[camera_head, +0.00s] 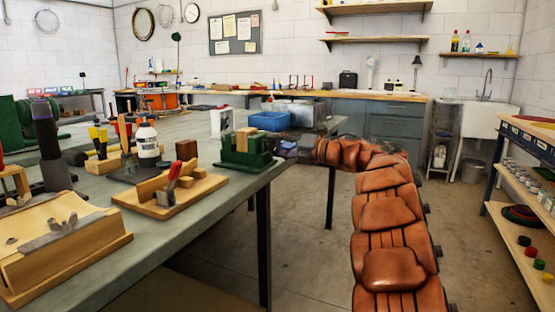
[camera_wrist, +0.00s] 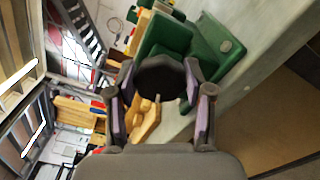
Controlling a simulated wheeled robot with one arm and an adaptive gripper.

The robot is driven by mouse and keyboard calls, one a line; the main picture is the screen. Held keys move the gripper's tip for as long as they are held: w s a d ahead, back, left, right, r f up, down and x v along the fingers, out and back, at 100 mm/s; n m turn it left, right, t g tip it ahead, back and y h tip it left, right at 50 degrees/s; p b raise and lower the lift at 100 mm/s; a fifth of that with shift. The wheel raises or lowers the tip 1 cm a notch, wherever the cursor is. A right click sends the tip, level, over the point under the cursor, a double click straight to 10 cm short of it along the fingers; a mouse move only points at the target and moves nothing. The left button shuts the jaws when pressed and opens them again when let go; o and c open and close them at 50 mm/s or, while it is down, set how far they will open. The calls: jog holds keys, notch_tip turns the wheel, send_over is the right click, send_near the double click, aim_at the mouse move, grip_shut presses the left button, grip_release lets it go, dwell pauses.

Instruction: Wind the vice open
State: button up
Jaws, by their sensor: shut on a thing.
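The green vice (camera_head: 247,152) stands at the right edge of the near bench, with pale wood showing at its top. It also shows in the wrist view (camera_wrist: 208,42), behind my fingers. My gripper (camera_wrist: 160,82) is shut on a dark round knob (camera_wrist: 160,74) on the near side of the vice, with a finger on each side of it. In the head view, my gripper (camera_head: 290,149) is at the right side of the vice, where the knob is hidden. I cannot tell how wide the vice jaws stand.
A wooden board with a red-handled clamp (camera_head: 173,183) lies on the bench left of the vice. A white bottle (camera_head: 147,140) and yellow-handled tools (camera_head: 98,140) stand behind it. A blue bin (camera_head: 269,121) is farther back. Floor (camera_head: 310,240) is free right of the bench.

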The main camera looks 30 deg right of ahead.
jog(key=n+b, duration=0.4)
jog(key=b, duration=0.1)
jog(key=shift+a+n, duration=0.15)
jog(key=shift+n, duration=0.25)
jog(key=o, duration=1.2)
jog(key=shift+c, duration=0.2)
jog(key=v, duration=1.2)
